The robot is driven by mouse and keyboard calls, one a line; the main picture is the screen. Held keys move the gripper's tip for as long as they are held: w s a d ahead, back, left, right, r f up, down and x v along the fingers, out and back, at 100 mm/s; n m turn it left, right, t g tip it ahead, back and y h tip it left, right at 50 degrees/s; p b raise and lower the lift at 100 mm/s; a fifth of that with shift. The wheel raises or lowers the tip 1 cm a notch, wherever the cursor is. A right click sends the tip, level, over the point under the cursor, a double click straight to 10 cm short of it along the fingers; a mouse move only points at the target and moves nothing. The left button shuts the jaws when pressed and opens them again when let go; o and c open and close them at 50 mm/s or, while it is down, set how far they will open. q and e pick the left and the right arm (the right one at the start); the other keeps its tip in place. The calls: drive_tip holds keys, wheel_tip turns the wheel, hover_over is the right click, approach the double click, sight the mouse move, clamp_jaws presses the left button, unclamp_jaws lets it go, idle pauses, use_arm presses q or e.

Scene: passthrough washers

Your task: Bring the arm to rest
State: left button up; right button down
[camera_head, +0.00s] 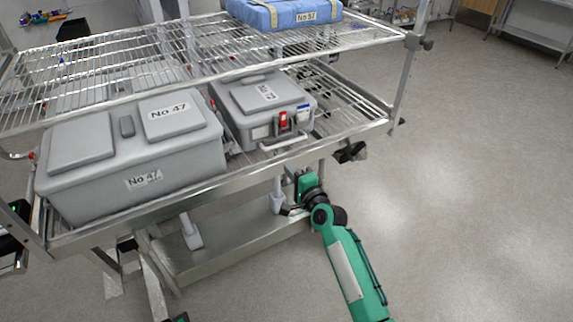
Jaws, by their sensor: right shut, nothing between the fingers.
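My right arm (350,270), green with dark joints, reaches up from the bottom right to the front of the wire-shelf cart. My right gripper (288,211) is at its far end, low beside the cart's front edge and below the shelf. It is small and partly lost against the cart's lower parts. It is shut and holds nothing. I cannot make out my left gripper in this view.
The metal cart (215,183) carries a large grey case (95,178) labelled No 47, a smaller grey case (258,118) with a red latch, and a blue pack (280,14) on its upper wire shelf. The floor (470,190) to the right is clear.

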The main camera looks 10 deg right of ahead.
drive_tip(key=shift+v, duration=3.15)
drive_tip(key=s+d+f+n+g+h+p, duration=0.1)
drive_tip(key=s+f+n+g+h, duration=0.2)
drive_tip(key=f, duration=1.6)
drive_tip(key=s+d+f+n+g+p, duration=0.25)
drive_tip(key=s+f+n+g, duration=0.3)
drive_tip(key=s+f, duration=1.25)
use_arm(q)
drive_tip(key=s, duration=0.1)
drive_tip(key=s+r+p, duration=0.1)
drive_tip(key=s, duration=0.1)
drive_tip(key=s+a+r, duration=0.1)
drive_tip(key=s, duration=0.1)
use_arm(e)
drive_tip(key=s+d+f+n+g+h, duration=0.1)
drive_tip(key=s+f, duration=0.5)
drive_tip(key=s, duration=0.6)
drive_tip(key=s+d+f+n+g+h, duration=0.1)
drive_tip(key=s+d+f+n+g, duration=0.3)
drive_tip(key=s, duration=0.8)
drive_tip(key=s+d+f+n+g+h, duration=0.1)
drive_tip(key=s+d+f+n+g, duration=0.1)
drive_tip(key=s+f, duration=0.6)
drive_tip(key=s+d+n, duration=0.1)
drive_tip(key=s, duration=0.3)
drive_tip(key=shift+d+f, duration=0.2)
drive_tip(key=shift+d, duration=0.05)
drive_tip(key=shift+g, duration=0.25)
